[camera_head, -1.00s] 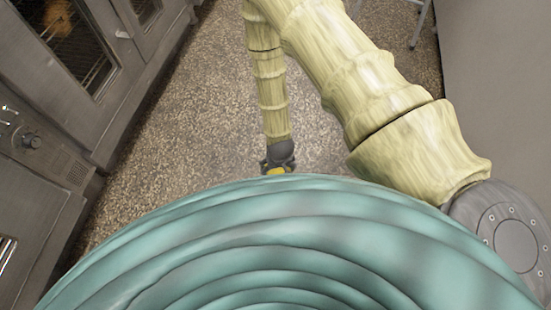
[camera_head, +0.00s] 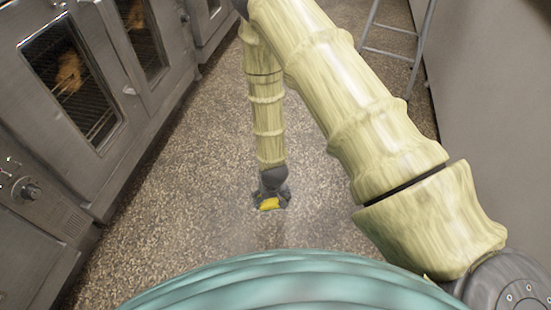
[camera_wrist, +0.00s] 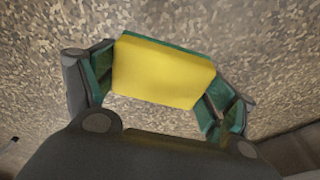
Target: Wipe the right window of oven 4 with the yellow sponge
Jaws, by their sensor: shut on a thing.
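My gripper (camera_head: 272,205) hangs low over the speckled floor in the head view, apart from the ovens. It is shut on the yellow sponge (camera_head: 269,204). In the wrist view the sponge (camera_wrist: 163,72) sits between both fingers, its yellow face toward the camera and a green layer along its far edge. Ovens line the left side of the head view. The nearest full window (camera_head: 71,82) shows racks and browned food inside; a second window (camera_head: 139,38) lies beyond it. I cannot tell which oven is number 4.
A control panel with a knob (camera_head: 27,190) is at the lower left. A metal ladder (camera_head: 392,52) stands at the upper right beside a grey wall (camera_head: 487,100). The floor (camera_head: 185,210) between ovens and wall is clear.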

